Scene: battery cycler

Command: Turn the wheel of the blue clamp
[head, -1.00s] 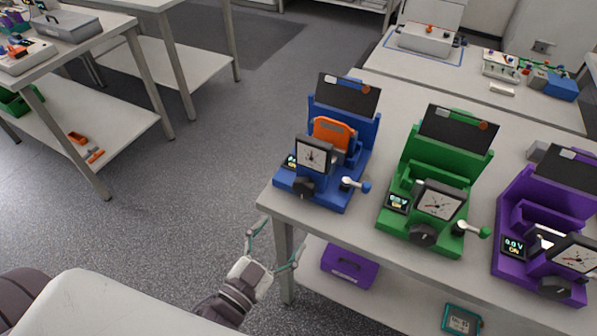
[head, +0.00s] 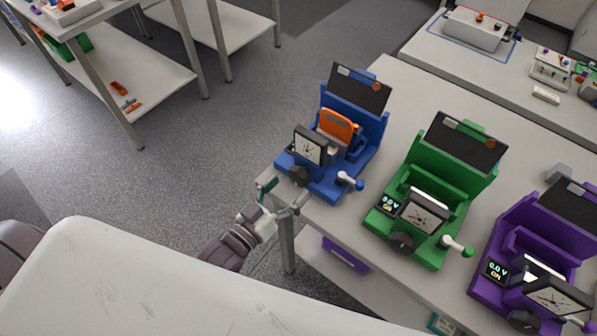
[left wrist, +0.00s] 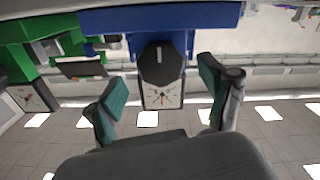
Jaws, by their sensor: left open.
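The blue clamp (head: 372,128) stands at the near left corner of the table, with an orange block (head: 338,124) seated in it and a square dial gauge (head: 309,147) in front. Its dark wheel (head: 298,177) is low on the front, below the gauge. My left gripper (head: 283,199) is open and empty, just in front of the wheel at the table corner. In the left wrist view, upside down, the black wheel (left wrist: 160,64) lies between the open fingertips (left wrist: 163,86), with the gauge (left wrist: 162,96) beyond it. Any contact cannot be told. My right gripper is not in view.
A white-tipped side lever (head: 345,179) sticks out beside the wheel. A green clamp (head: 462,180) and a purple clamp (head: 540,220) stand to the right on the same table (head: 400,85). Open floor (head: 200,150) lies to the left.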

